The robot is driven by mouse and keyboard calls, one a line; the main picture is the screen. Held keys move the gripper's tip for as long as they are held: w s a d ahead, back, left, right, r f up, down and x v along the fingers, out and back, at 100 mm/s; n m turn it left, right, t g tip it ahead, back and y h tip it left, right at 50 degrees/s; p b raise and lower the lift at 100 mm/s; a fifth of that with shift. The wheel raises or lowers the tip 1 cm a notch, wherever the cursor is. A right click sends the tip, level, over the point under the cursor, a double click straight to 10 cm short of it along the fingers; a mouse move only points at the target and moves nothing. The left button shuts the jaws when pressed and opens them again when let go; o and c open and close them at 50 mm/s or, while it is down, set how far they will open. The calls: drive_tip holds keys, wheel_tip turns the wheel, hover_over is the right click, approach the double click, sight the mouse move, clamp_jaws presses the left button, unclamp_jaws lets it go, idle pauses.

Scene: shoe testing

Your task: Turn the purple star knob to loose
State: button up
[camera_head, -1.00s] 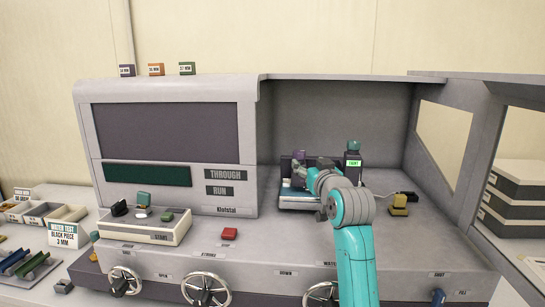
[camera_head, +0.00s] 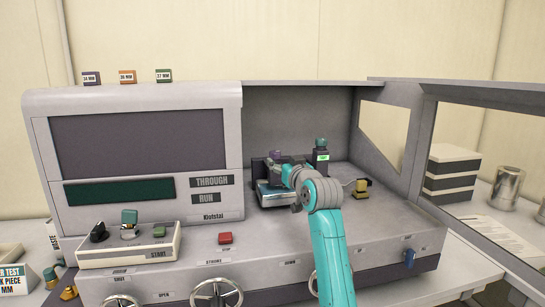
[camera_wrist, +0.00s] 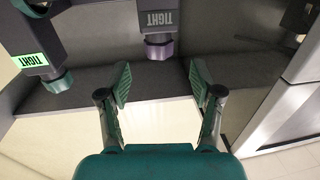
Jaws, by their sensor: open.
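The purple star knob (camera_wrist: 158,48) shows at the top centre of the wrist view, under a dark block with a grey TIGHT label (camera_wrist: 158,19). It also shows small in the head view (camera_head: 276,155), inside the machine's open bay. My gripper (camera_wrist: 160,84) is open and empty, its two green-padded fingers spread either side of the knob's line. The knob lies beyond the fingertips and apart from them. In the head view my teal arm hides part of the fixture below the knob.
A teal knob (camera_wrist: 59,82) with a bright green TIGHT label stands left in the wrist view, close to the purple one; it also shows in the head view (camera_head: 320,142). A yellow-and-black part (camera_head: 361,188) sits right of my arm. The bay wall (camera_head: 405,130) stands at the right.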

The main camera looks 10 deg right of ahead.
sight(277, 157)
drive_tip(key=w, duration=0.7)
drive_tip(key=shift+w+a, duration=0.2)
drive_tip(key=shift+a, duration=0.2)
drive_tip(key=c, duration=1.2)
